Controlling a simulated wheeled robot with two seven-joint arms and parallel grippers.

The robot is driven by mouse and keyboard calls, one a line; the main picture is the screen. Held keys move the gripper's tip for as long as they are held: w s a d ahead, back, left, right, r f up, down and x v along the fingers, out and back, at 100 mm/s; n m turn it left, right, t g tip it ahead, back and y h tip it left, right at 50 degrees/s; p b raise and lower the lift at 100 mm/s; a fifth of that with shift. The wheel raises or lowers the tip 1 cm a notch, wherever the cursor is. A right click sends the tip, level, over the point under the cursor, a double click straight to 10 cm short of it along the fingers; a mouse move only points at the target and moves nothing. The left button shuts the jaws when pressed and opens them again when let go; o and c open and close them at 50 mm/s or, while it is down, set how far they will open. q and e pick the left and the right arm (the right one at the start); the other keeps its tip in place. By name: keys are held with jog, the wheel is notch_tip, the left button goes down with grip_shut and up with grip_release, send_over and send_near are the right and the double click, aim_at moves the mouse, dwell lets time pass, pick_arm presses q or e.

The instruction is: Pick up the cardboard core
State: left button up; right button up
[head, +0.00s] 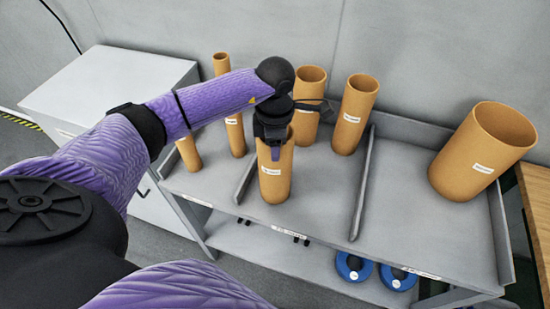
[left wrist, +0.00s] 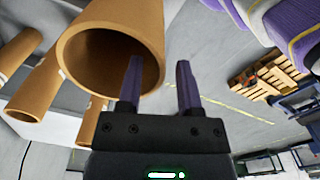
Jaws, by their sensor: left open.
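Several orange-brown cardboard cores of different widths stand upright on a grey shelf unit (head: 325,180). The middle front core (head: 275,183), with a white label, stands in the front of the centre-left bay. My left gripper (head: 275,145) is open at its top rim, and hides part of its mouth. In the left wrist view this core (left wrist: 112,18) shows its round hollow mouth. There one finger of the gripper (left wrist: 158,78) overlaps the mouth and the other lies outside the wall. I cannot tell whether either finger touches it. My right gripper is not in view.
Another core (head: 308,85) stands behind, a tall one (head: 354,115) to the right, and a very wide one (head: 483,152) at far right. Thin cores (head: 235,135) stand left. Metal dividers (head: 362,190) separate bays. Blue rolls (head: 354,266) lie below.

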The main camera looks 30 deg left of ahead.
aim_at(275, 166)
pick_arm(q)
jog(key=f, duration=0.3)
jog(key=shift+w+d+f, duration=0.1)
jog(key=shift+d+f, duration=0.1)
jog(key=shift+f, duration=0.15)
grip_shut()
jog(key=shift+r, duration=0.1)
dwell(0.9)
